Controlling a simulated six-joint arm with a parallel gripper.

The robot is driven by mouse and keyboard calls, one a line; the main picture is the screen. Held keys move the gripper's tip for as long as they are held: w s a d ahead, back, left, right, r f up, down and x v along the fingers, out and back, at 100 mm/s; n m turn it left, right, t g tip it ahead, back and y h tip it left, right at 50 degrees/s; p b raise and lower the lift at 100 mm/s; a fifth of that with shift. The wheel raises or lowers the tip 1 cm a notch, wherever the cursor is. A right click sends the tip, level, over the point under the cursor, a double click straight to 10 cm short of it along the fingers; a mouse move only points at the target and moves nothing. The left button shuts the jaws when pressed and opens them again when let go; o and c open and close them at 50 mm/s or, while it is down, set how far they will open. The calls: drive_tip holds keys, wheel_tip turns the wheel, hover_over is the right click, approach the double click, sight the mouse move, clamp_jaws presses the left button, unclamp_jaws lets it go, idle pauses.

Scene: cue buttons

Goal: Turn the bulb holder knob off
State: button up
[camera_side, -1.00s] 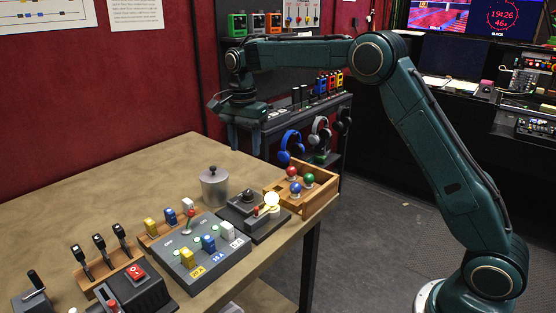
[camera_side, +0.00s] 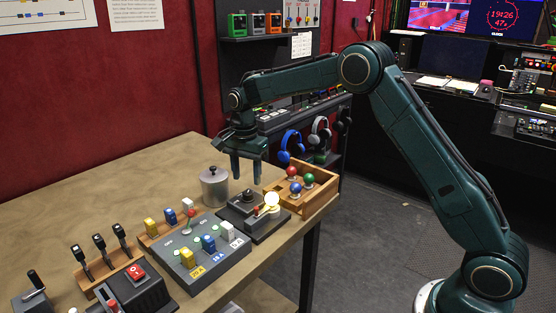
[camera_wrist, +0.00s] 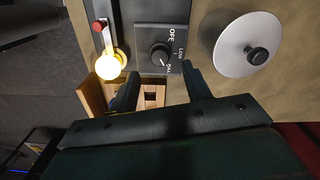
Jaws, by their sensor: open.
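There, labels OFF and LOW (camera_wrist: 180,52) are printed beside the knob, with a third label partly hidden by a finger. The bulb (camera_wrist: 109,66) glows left of the knob. My gripper (camera_side: 247,180) is open and empty, fingers down, just above the knob. In the wrist view the fingertips (camera_wrist: 160,72) are apart, below the knob.
A metal pot with a lid (camera_side: 214,188) stands close left of the gripper. A wooden box with colored balls (camera_side: 318,202) is close on the right. A grey switch panel (camera_side: 215,262) and wooden lever racks lie in front and left. The table's back left is clear.

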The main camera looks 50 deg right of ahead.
sight(248, 192)
drive_tip(key=shift+f, duration=2.5)
drive_tip(key=c, duration=1)
